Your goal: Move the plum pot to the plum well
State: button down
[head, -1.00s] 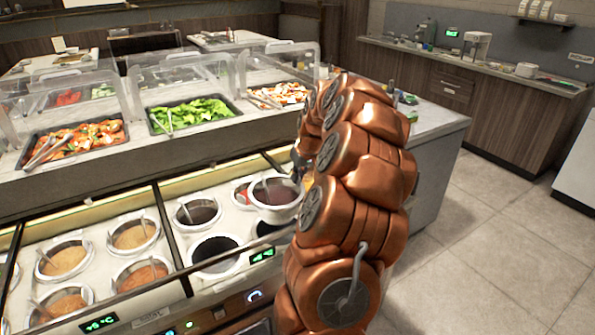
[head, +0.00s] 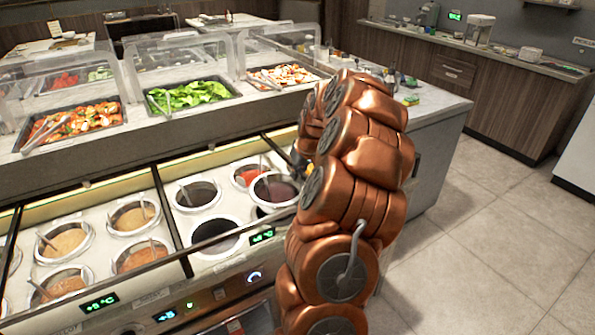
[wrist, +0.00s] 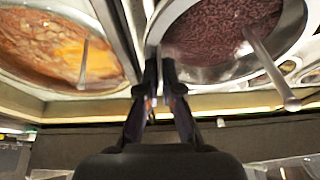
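The plum pot (head: 274,190), a pale-rimmed pot of dark purple sauce with a ladle, is in the right section of the sauce counter. It also shows at the top right of the wrist view (wrist: 225,30). My gripper (wrist: 160,75) is shut on its near rim. No label reading plum is legible.
A red sauce pot (head: 250,175) sits close behind left of the plum pot. A very dark sauce pot (head: 198,194) sits further left. Several orange and tan pots fill the left section. Salad trays (head: 192,96) under clear guards stand behind.

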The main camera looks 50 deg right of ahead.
aim_at(297, 189)
jog(key=shift+f+b, duration=1.9)
jog(key=shift+f, duration=1.6)
jog(key=shift+s+f+b, duration=0.15)
jog(key=shift+f+b, duration=0.3)
jog(key=shift+b, duration=0.1)
jog(key=c, duration=1.3)
grip_release()
jog(key=shift+o, duration=0.3)
jog(key=shift+r, duration=0.1)
